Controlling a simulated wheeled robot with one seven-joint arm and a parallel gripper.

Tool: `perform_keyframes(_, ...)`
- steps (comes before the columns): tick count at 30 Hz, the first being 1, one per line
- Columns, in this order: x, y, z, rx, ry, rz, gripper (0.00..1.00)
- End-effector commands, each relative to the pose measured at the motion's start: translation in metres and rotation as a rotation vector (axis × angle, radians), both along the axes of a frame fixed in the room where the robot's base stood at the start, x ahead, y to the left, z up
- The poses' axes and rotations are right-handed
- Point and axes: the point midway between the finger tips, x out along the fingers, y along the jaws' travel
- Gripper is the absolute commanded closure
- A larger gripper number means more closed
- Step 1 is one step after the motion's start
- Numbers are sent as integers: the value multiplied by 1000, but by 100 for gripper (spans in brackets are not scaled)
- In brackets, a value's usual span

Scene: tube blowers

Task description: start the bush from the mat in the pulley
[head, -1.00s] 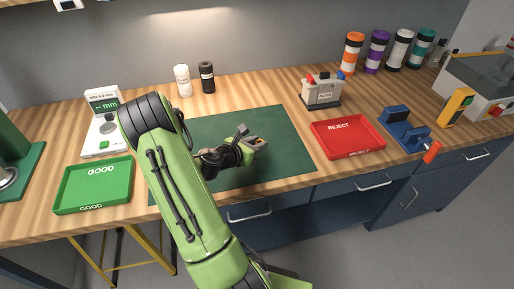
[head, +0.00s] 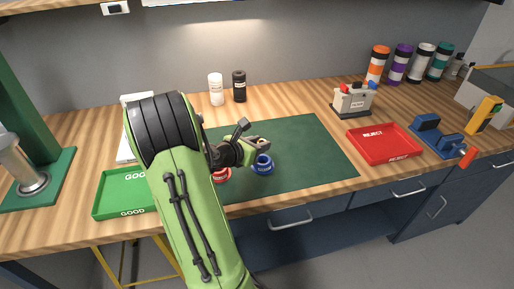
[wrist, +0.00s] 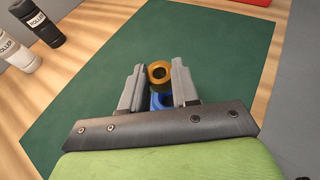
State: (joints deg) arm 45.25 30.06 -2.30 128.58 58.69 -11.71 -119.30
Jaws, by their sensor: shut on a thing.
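The bush (wrist: 159,73) is a bronze ring between the two grey fingers of my gripper (wrist: 158,84) in the wrist view. My gripper is shut on it. In the head view my gripper (head: 257,143) is over the green mat (head: 310,150), just above the blue pulley (head: 262,167). Blue of this pulley also shows below the bush in the wrist view (wrist: 158,102). I cannot tell whether the bush touches the pulley. A red pulley (head: 222,176) lies to the left, partly hidden by my arm.
The green GOOD tray (head: 125,205) is at the left and the red REJECT tray (head: 383,142) at the right. A small device (head: 353,99) and two bottles (head: 216,89) stand at the back. The right part of the mat is clear.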

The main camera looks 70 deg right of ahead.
Motion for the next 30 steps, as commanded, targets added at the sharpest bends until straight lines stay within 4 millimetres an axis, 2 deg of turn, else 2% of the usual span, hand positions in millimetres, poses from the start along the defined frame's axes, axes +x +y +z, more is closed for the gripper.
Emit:
perform_keyframes(13,0,0,4,1,2,1,100)
perform_keyframes(22,0,0,-33,0,1,0,100)
perform_keyframes(30,0,0,-41,-1,0,0,100)
